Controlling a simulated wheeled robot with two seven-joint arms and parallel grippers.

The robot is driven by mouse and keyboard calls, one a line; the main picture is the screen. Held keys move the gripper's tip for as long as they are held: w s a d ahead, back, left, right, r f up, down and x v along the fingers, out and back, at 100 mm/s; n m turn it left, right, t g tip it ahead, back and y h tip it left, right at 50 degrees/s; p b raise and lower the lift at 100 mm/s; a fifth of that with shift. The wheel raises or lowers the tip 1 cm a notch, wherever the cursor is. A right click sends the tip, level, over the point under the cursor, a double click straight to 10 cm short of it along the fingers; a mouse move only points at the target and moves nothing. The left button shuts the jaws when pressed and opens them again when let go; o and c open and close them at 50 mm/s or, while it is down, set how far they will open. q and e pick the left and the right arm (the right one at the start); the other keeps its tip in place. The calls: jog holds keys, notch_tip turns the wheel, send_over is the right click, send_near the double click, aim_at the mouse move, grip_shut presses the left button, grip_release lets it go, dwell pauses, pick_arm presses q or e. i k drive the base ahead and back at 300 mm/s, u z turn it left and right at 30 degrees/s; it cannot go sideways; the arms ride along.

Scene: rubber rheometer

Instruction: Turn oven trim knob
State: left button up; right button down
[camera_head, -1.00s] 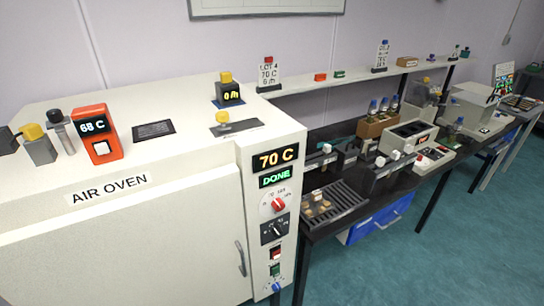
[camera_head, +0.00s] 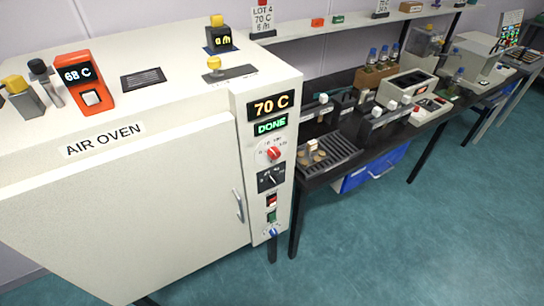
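The air oven (camera_head: 150,190) is a large white cabinet filling the left of the head view, with its door shut. On its right-hand control column, a display (camera_head: 270,106) reads 70 C and a green display (camera_head: 270,127) reads DONE. Below them is a red knob (camera_head: 273,153) on a white dial, then a dark dial (camera_head: 271,178) with a pale pointer. Lower down are a red switch (camera_head: 271,201), a green switch (camera_head: 271,216) and a small blue knob (camera_head: 272,232). No label tells me which one is the trim knob. Neither of my grippers is in view.
An orange meter (camera_head: 84,84) reading 68 C stands on the oven top beside yellow-topped and black-topped items. A dark bench (camera_head: 338,178) with a slotted tray, bottles and instruments runs off to the right. The teal floor (camera_head: 400,255) in front is clear.

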aim_at(273, 232)
jog(key=z, duration=2.3)
jog(key=i, duration=2.55)
jog(key=u, duration=3.25)
